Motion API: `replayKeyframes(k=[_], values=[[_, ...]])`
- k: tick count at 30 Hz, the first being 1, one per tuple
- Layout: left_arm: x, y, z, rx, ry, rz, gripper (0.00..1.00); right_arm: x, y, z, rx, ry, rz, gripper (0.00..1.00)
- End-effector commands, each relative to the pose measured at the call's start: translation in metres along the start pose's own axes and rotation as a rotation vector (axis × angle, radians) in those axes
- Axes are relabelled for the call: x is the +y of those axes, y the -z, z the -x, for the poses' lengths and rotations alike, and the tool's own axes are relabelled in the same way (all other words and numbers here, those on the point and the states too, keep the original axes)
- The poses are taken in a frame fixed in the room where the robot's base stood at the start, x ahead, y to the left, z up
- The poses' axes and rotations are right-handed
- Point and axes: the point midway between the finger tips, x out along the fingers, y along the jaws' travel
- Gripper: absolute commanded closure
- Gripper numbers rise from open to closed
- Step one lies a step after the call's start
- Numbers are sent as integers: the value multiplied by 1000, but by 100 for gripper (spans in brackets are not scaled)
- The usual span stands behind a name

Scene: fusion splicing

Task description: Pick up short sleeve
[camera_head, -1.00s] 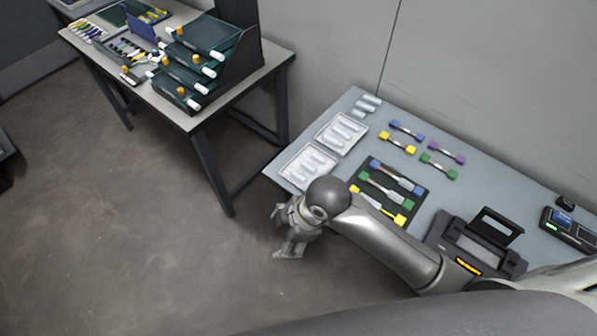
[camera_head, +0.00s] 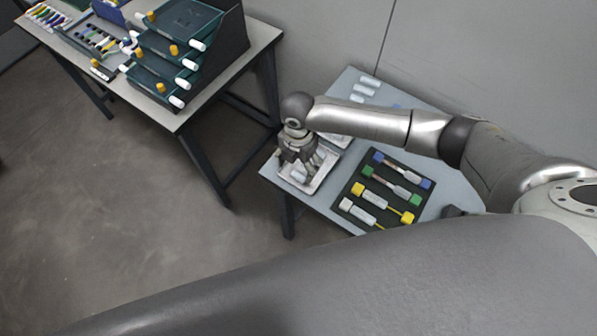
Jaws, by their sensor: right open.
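My right gripper (camera_head: 301,166) is open and points down over the near tray (camera_head: 322,182) at the left end of the grey-blue table. Pale sleeves lie in this tray; one sleeve (camera_head: 299,175) shows at the gripper's fingers. I cannot tell whether the fingers touch it, and the gripper hides others. A second tray (camera_head: 343,141) behind is mostly covered by my right arm. Several loose pale sleeves (camera_head: 364,89) lie at the table's back left. Which sleeves are the short ones cannot be told for sure. My left gripper is not in view.
A separate table (camera_head: 262,50) at upper left bears dark stacked trays (camera_head: 185,20).

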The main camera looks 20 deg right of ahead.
Motion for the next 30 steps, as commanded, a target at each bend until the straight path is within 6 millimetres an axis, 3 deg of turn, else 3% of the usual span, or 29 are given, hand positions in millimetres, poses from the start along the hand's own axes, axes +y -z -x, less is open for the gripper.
replayKeyframes(k=[3,5,8,12,16,28,30], values=[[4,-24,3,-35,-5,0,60,0,-1,-9,-2,-1,-1,30],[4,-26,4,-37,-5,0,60,0,-1,-12,-2,-1,-1,30],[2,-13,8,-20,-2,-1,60,-1,-2,-18,-1,0,-1,30],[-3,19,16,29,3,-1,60,-2,-6,-35,-1,1,-3,30],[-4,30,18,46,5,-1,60,-1,-6,-52,0,0,-2,30],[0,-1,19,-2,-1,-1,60,-1,-7,-63,-2,-2,-1,30],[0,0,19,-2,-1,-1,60,-1,-7,-63,-2,-2,-1,38]])
